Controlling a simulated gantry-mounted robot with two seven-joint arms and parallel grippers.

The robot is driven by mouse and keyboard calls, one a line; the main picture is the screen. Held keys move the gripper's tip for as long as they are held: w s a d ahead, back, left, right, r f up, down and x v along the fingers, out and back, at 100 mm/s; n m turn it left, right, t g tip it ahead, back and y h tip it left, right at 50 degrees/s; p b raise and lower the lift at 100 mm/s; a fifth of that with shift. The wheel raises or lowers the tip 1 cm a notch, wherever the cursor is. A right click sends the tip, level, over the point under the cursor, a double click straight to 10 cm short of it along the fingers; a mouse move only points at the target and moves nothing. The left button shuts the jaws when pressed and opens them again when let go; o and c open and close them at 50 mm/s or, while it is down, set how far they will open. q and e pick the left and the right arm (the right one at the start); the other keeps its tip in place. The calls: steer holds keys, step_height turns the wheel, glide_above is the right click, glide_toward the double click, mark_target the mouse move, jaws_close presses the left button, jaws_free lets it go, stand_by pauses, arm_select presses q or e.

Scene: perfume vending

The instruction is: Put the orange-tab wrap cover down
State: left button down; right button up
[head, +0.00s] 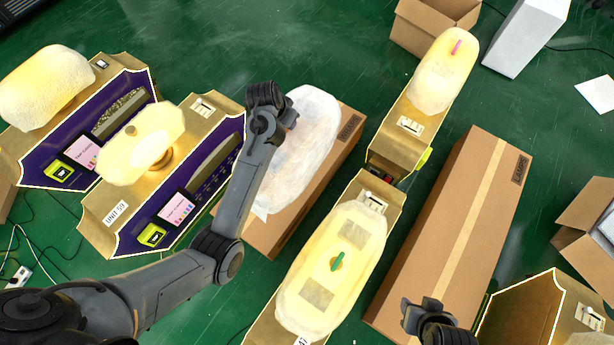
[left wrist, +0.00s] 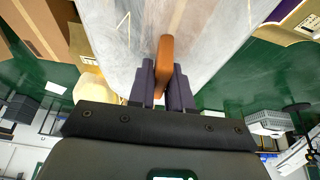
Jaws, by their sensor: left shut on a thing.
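The orange-tab wrap cover (head: 314,122) is a pale, translucent sheet. In the head view it is over the long cardboard box (head: 338,167) in the centre. The left wrist view shows its orange tab (left wrist: 166,62) and the white sheet (left wrist: 205,35) beyond. My left gripper (left wrist: 164,88) is shut on the tab, which stands between its dark fingers. In the head view my left gripper (head: 284,117) is at the cover's left side, and my arm hides part of the box. I cannot tell whether the cover touches the box. My right gripper (head: 425,310) is at the bottom right, away from the cover.
A green-tab cover (head: 345,250) and a pink-tab cover (head: 443,70) lie on golden machines right of the box. Two purple-fronted machines (head: 215,170) (head: 105,130) stand left. Another long cardboard box (head: 470,200) lies right. Green floor is clear at top centre.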

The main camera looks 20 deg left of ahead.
arm_select(q)
steer(key=b+x, duration=0.1)
steer(key=x, duration=0.1)
steer(key=s+b+x, duration=0.1)
steer(key=b+x, duration=0.1)
steer(key=x, duration=0.1)
steer(key=b+x, duration=0.1)
steer(key=x, duration=0.2)
steer(key=shift+s+a+f, duration=0.25)
steer(key=shift+a+f, duration=0.05)
steer(key=shift+f, duration=0.05)
step_height(320, 180, down, 19)
steer(key=w+b, duration=0.1)
steer(key=b, duration=1.4)
steer(key=a+f+b, duration=1)
steer(key=f, duration=0.1)
steer(key=shift+s+a, duration=0.3)
steer(key=shift+s, duration=0.2)
arm_select(e)
step_height(320, 180, down, 31)
steer(key=shift+d+f, duration=0.15)
steer(key=shift+d, duration=0.05)
arm_select(q)
steer(key=shift+f, duration=0.1)
arm_select(e)
steer(key=shift+s, duration=0.1)
arm_select(q)
steer(key=shift+f, duration=0.1)
